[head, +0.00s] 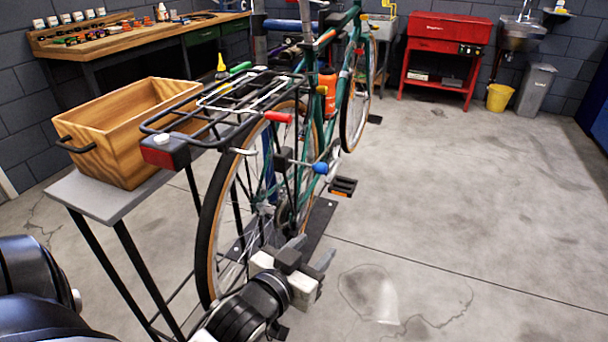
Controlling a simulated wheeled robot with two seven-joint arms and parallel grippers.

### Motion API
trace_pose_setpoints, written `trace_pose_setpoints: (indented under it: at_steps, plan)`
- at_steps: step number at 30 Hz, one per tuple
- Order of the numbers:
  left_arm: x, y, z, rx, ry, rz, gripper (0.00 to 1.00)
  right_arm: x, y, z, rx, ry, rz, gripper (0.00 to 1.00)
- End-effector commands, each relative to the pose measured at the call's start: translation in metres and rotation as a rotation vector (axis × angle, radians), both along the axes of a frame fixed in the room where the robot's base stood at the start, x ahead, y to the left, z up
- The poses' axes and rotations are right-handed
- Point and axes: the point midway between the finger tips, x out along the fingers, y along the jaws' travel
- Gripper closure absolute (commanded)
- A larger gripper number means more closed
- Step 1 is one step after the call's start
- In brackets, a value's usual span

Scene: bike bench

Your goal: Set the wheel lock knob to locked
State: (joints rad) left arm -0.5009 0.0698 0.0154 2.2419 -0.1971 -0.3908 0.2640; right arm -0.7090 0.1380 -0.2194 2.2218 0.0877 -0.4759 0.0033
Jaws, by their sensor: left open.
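The green bicycle (331,90) stands with its rear wheel (208,235) towards me. A blue knob (320,168) sticks out to the right of the rear wheel on a short rod, beside a black block (283,159). A red grip (278,116) sits higher, by the rear rack. No label shows which of these is the wheel lock knob, and I cannot read a locked or unlocked setting. My left gripper (309,253) is low beside the rear wheel, below the blue knob and apart from it. Its grey fingers are spread and empty. My right gripper is not seen.
A wooden crate (122,128) stands on a narrow grey table (95,197) left of the wheel. The black rack (222,98) overhangs the wheel. A workbench (130,40), red cabinet (443,50) and yellow bucket (499,97) stand behind. The floor at right is clear.

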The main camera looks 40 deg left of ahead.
Motion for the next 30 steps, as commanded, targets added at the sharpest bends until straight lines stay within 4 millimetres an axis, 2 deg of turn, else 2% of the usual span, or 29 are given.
trace_pose_setpoints:
  at_steps: [1,3,6,11,24,30]
  plan:
    - [0.009,0.021,0.01,0.009,-0.084,0.063,0.55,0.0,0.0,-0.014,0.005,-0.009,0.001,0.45]
    - [0.014,0.043,0.031,0.02,-0.162,0.125,0.55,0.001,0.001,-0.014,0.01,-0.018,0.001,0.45]
    - [0.02,0.058,0.047,0.029,-0.21,0.165,0.55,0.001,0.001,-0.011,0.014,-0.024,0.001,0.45]
    - [0.042,0.064,0.05,0.03,-0.212,0.167,0.55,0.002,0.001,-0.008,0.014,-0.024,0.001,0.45]
    - [0.133,0.085,0.049,0.029,-0.209,0.165,0.55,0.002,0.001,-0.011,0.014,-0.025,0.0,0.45]
    - [0.159,0.092,0.048,0.027,-0.207,0.165,0.55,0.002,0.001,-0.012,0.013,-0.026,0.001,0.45]
